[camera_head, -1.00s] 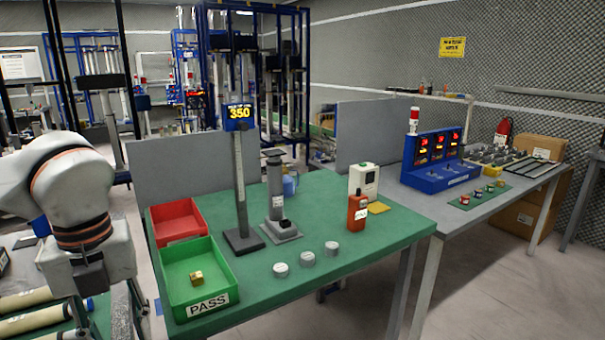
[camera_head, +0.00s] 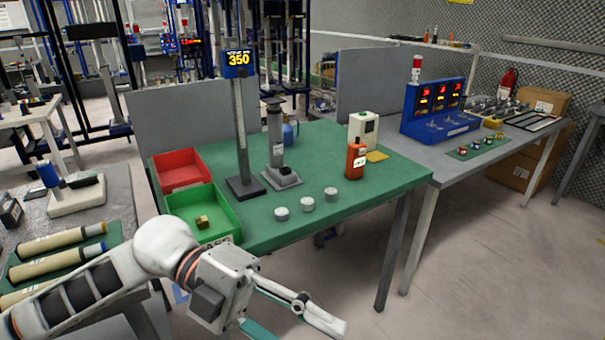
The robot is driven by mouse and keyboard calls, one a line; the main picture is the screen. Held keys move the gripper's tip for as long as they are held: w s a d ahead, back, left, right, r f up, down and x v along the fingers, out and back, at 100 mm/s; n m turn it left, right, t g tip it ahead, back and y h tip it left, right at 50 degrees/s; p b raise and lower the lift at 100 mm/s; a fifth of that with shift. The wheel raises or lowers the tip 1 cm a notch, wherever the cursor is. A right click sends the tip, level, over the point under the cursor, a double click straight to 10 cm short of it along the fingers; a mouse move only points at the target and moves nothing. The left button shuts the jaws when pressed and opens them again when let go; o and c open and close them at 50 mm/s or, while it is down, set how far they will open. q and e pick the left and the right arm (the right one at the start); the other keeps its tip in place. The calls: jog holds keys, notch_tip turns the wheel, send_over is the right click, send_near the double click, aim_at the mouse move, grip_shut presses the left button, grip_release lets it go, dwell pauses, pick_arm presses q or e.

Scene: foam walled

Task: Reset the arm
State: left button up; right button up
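My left arm comes in from the lower left. Its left gripper (camera_head: 293,323) is in front of the green table's (camera_head: 385,200) near edge. The two fingers are spread apart with nothing seen between them, so it is open; the lower finger is partly cut off by the frame's bottom edge. The green tray (camera_head: 231,213) on the table's left corner holds a small brass-coloured block (camera_head: 202,223). The arm covers part of the tray's front label. My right gripper is not in view.
A red tray (camera_head: 180,170), a stand with a 350 display (camera_head: 238,62), a grey press-like fixture (camera_head: 277,150), three round metal parts (camera_head: 307,204) and an orange handheld device (camera_head: 355,161) are on the table. A bench with cylinders (camera_head: 60,240) is at left. Floor at lower right is clear.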

pick_arm(q)
jog(key=w+r+n+t+h, duration=0.3)
jog(key=w+n+t+h, duration=0.6)
jog(key=w+n+t, duration=0.15)
jog(key=w+a+f+n+t+y+p, duration=0.1)
jog(key=w+a+f+n+t+y, duration=0.3)
jog(key=f+n+t, duration=0.35)
jog(key=w+a+f+n+t+y, duration=0.3)
jog(key=a+f+n+t+y, duration=0.25)
jog(key=f+n+y, duration=0.2)
jog(key=s+a+f+n+g+y, duration=0.2)
jog(key=s+a+f+y, duration=0.1)
jog(key=f, duration=0.6)
jog(key=s+a+f+n+g+y, duration=0.1)
jog(key=s+a+f, duration=0.4)
jog(key=f, duration=0.5)
jog(key=s+a+f+n+g+y, duration=0.2)
jog(key=s+a+f+n+y, duration=0.2)
jog(key=s+f, duration=0.4)
jog(key=shift+f+g+y, duration=0.35)
jog(key=shift+f+y, duration=0.1)
jog(key=shift+f, duration=0.3)
